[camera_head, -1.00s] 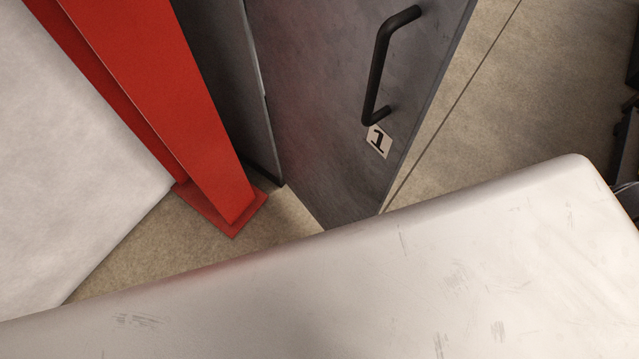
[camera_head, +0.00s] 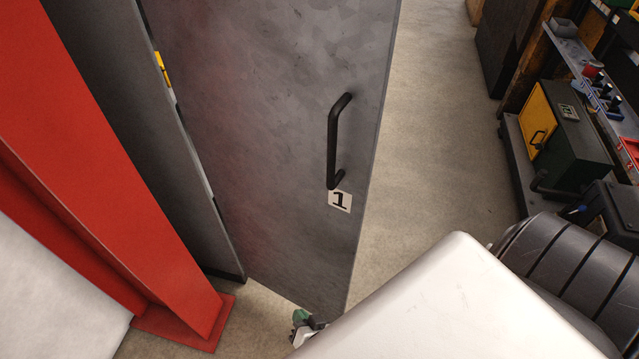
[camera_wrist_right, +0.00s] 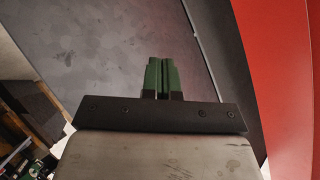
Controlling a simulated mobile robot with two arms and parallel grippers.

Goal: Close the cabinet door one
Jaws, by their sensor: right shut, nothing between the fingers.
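Cabinet door one (camera_head: 260,130) is a grey metal door with a black bar handle (camera_head: 335,140) and a white label "1" (camera_head: 340,201). It stands open, swung out from the grey cabinet (camera_head: 130,120), with its free edge to the right. My right gripper (camera_head: 301,318) shows its green tips at the door's lower edge, partly hidden by my white arm. In the right wrist view, the green fingers (camera_wrist_right: 162,76) are together and empty in front of the grey door face (camera_wrist_right: 95,50). I cannot tell whether they touch it. My left gripper is out of view.
A red post (camera_head: 90,200) stands close left of the cabinet. A white surface (camera_head: 50,300) lies at the lower left. A bench with tools (camera_head: 575,60) and a dark green box (camera_head: 580,130) stand at right. Bare floor (camera_head: 420,130) lies right of the door.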

